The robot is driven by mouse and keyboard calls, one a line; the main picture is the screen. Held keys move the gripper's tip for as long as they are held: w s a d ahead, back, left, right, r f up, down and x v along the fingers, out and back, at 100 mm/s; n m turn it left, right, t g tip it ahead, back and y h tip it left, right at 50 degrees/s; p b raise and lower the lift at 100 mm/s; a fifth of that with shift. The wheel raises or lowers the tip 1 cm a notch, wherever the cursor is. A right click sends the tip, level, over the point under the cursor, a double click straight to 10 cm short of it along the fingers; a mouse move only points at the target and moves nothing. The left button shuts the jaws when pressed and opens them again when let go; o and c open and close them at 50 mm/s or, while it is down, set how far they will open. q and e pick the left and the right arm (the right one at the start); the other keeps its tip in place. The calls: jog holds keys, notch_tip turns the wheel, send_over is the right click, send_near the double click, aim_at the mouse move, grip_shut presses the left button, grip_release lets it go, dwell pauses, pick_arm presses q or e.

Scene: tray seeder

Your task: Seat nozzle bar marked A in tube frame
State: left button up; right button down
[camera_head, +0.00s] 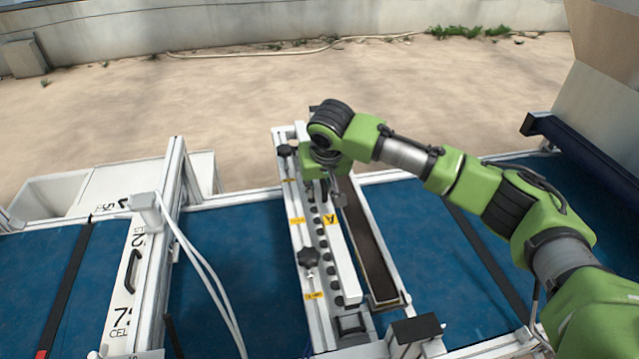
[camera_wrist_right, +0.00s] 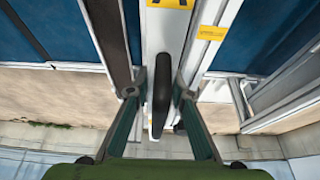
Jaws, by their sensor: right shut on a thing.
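The nozzle bar marked A (camera_head: 341,256) is a long white bar with a yellow A label and a row of dark round nozzles along its left side. It lies lengthwise along the white tube frame (camera_head: 297,240); I cannot tell whether it rests fully in the frame. My right gripper (camera_head: 338,190) is at the bar's far end, its fingers partly hidden by the wrist. In the right wrist view, the fingers (camera_wrist_right: 157,92) are on both sides of a black handle on the white bar (camera_wrist_right: 166,38), shut on it. My left gripper is not in view.
Black knobs (camera_head: 308,257) sit on the frame. A narrow dark-filled trough (camera_head: 368,250) runs right of the bar. Blue belt (camera_head: 228,270) lies either side. A white upright with hoses (camera_head: 165,240) stands left, and a black block (camera_head: 417,328) at the near right.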

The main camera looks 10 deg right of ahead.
notch_tip(320, 180, down, 2)
jog(key=shift+f+b, duration=0.1)
jog(key=shift+b, duration=0.65)
jog(key=shift+f, duration=0.15)
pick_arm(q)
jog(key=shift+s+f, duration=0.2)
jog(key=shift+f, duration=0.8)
pick_arm(e)
jog(key=shift+f, duration=1.25)
pick_arm(q)
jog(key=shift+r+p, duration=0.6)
jog(key=shift+p, duration=0.15)
pick_arm(e)
jog(key=shift+s, duration=0.1)
jog(key=shift+f, duration=0.6)
jog(key=c, duration=1.7)
grip_release()
jog(key=shift+s, duration=0.1)
